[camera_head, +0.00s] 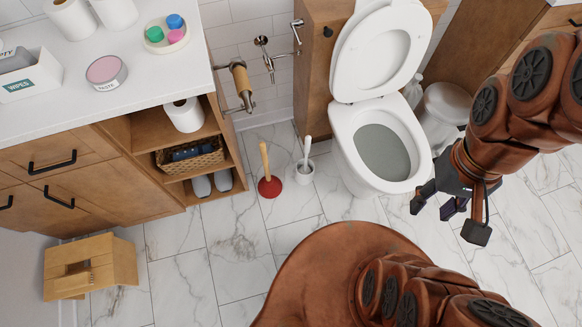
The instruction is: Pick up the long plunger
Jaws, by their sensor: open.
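The long plunger (266,168) stands upright on the marble tile floor, with a wooden handle and a red rubber cup. It is between the vanity's open shelves and the toilet. A white toilet brush in its holder (304,171) stands close to its right, apart from it. My gripper (447,217) is open and empty, its dark fingers pointing down to the left in front of the toilet's right side. It is well to the right of the plunger.
The toilet (380,140) with its lid up stands between the plunger and my gripper. The wooden vanity (110,170) is at left, with a wooden step stool (90,268) before it. A paper holder (241,84) projects above the plunger. Floor in front is partly clear.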

